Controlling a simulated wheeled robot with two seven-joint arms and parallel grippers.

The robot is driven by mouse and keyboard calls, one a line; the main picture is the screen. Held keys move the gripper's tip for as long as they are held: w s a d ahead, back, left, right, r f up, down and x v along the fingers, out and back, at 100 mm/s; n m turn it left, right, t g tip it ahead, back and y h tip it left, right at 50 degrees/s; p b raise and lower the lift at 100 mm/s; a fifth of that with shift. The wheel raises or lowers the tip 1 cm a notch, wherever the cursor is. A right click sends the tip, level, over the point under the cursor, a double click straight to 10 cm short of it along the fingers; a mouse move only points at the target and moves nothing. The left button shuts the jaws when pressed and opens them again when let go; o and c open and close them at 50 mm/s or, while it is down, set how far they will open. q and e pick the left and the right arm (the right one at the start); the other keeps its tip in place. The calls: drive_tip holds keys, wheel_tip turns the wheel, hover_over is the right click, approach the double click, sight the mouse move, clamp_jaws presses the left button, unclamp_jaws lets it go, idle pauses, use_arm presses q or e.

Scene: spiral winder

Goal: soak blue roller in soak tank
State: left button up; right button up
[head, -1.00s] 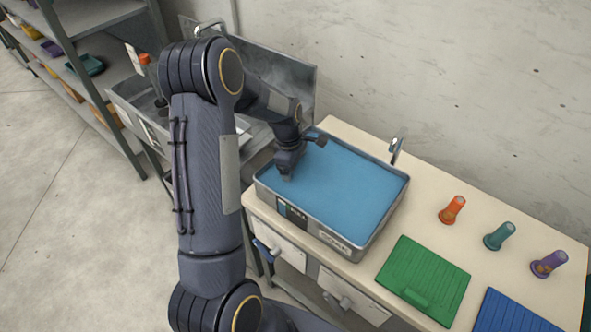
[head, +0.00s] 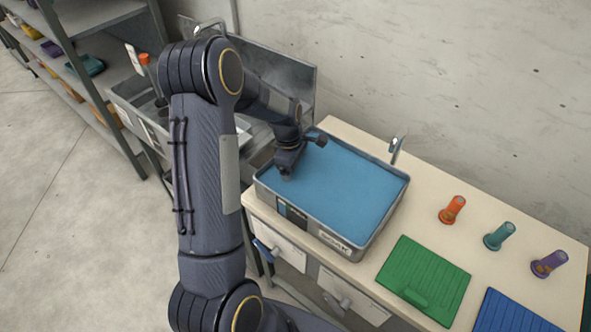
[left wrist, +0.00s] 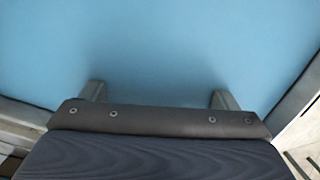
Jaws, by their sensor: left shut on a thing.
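The soak tank (head: 362,246) is a grey metal tray on the bench, filled with flat blue liquid (head: 345,185). My left gripper (head: 286,177) points down into the tank's left part, with its tips at or below the surface. In the left wrist view, the two fingers of my left gripper (left wrist: 160,97) stand apart and run down into the blue. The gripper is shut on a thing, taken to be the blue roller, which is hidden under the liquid. The tank's wall (left wrist: 298,92) shows at the right of the wrist view. My right gripper is out of view.
Orange (head: 452,209), teal (head: 499,236) and purple (head: 549,263) pieces stand on the bench to the right. A green mat (head: 424,277) and a blue mat (head: 515,315) lie in front. A sink (head: 145,115) and shelves (head: 85,45) are at left.

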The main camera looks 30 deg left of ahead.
use_arm(q)
drive_tip(key=shift+r, duration=0.1)
wheel_tip(320, 180, up, 12)
drive_tip(key=p, duration=0.8)
drive_tip(key=shift+f+p, duration=0.25)
drive_tip(key=shift+p, duration=0.15)
